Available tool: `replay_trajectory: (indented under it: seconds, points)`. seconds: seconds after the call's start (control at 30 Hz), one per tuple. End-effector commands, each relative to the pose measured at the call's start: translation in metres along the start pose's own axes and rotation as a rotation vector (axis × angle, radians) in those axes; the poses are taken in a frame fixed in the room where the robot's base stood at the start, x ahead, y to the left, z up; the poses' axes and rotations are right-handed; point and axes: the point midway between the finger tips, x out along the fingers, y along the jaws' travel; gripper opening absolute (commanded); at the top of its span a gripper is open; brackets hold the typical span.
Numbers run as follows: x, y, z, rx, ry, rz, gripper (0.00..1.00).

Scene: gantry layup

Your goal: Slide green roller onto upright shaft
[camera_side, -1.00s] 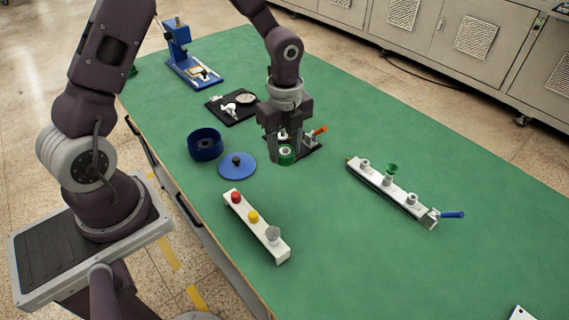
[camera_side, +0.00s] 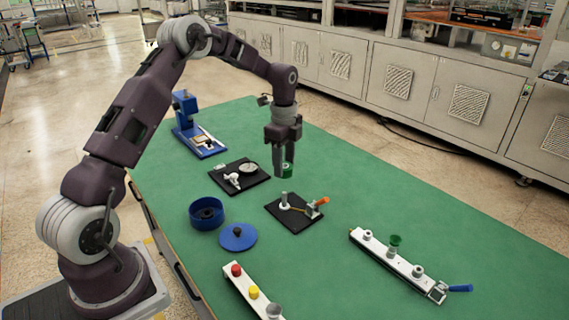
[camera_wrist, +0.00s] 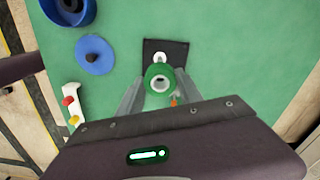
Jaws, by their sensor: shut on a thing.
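My gripper (camera_side: 286,171) is shut on the green roller (camera_side: 287,169) and holds it in the air. In the wrist view the roller (camera_wrist: 152,74) sits between the fingertips, its pale bore facing the camera. The upright shaft (camera_side: 284,198) is a short grey post on a black plate (camera_side: 296,221), with a white round base and an orange-handled clamp beside it. The roller is above the shaft and apart from it in the side view. In the wrist view the plate (camera_wrist: 177,48) shows just beyond the roller, which hides part of it.
A blue cup (camera_side: 207,212) and blue lid (camera_side: 238,237) lie left of the plate. Another black plate with white parts (camera_side: 243,178) and a blue press (camera_side: 187,118) stand behind.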

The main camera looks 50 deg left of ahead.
Motion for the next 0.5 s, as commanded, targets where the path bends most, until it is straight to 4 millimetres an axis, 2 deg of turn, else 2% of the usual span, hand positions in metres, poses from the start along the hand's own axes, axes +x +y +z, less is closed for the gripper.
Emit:
replay_trajectory:
  seconds: [0.3,0.5]
  points:
    - [0.037,0.001,0.000,0.000,0.000,0.002,0.01]
    - [0.051,0.001,0.000,0.000,0.000,0.001,0.01]
